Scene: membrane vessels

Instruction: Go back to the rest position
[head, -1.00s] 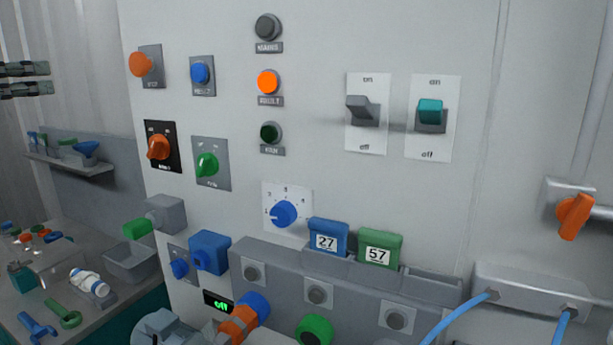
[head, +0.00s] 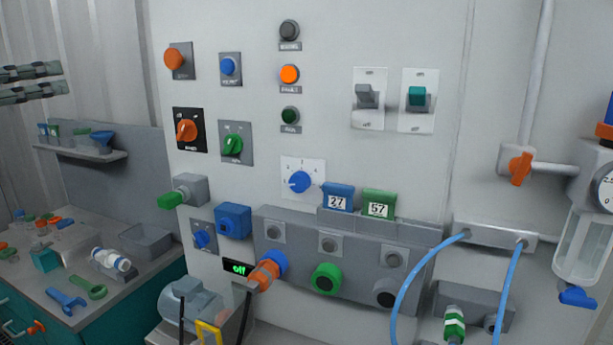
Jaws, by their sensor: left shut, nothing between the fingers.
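My left gripper (head: 58,80) shows at the far left edge of the head view as two dark grey, roughly parallel bars. It is shut and empty, up in front of the ribbed grey wall, above the shelf and apart from everything. Its arm is cut off by the frame edge. My right gripper is not in view. The grey control panel (head: 340,115) stands in front of me, with buttons, knobs and two switches. The blue tag 27 (head: 338,198) and the green tag 57 (head: 379,204) sit at the grey holder on it.
A bench (head: 125,291) at the lower left holds a grey bin (head: 147,242), a white bottle (head: 110,259) and small tools. A motor (head: 185,303) stands low in front. Blue hoses (head: 402,290), an orange valve handle (head: 520,166) and a clear vessel (head: 582,245) are on the right.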

